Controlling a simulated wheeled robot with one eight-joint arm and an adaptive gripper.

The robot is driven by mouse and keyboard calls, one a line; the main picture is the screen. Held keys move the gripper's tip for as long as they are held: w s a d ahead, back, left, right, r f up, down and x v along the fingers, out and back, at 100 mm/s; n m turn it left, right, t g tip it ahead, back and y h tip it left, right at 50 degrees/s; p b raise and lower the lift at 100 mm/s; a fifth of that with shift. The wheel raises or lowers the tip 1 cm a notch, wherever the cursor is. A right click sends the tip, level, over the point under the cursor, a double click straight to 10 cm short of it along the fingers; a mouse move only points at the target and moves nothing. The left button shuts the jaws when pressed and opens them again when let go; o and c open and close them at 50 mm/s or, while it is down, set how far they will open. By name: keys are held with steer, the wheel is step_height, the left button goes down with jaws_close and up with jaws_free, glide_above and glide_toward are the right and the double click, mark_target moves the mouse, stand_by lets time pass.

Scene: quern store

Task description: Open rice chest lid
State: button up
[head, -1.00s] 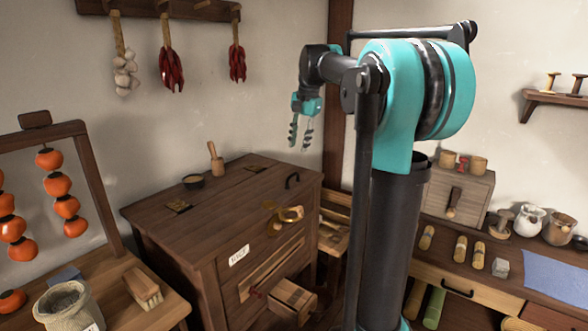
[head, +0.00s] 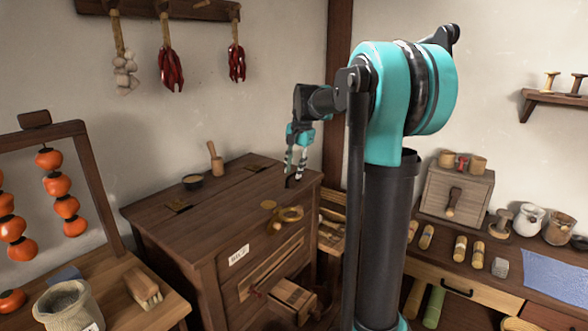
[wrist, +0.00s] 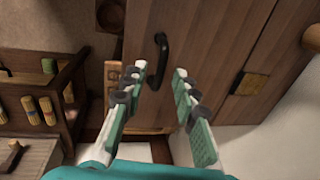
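The rice chest (head: 200,235) is a dark wooden box with a flat top, and its lid (head: 235,200) lies shut. A black bar handle on the lid shows in the wrist view (wrist: 157,60); in the head view it is partly hidden behind my gripper's fingers. My gripper (head: 295,168) points down just above the handle end of the lid.
A counter with jars (head: 530,220) stands at right.

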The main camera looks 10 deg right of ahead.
jaws_close()
steer(key=shift+r, duration=0.1)
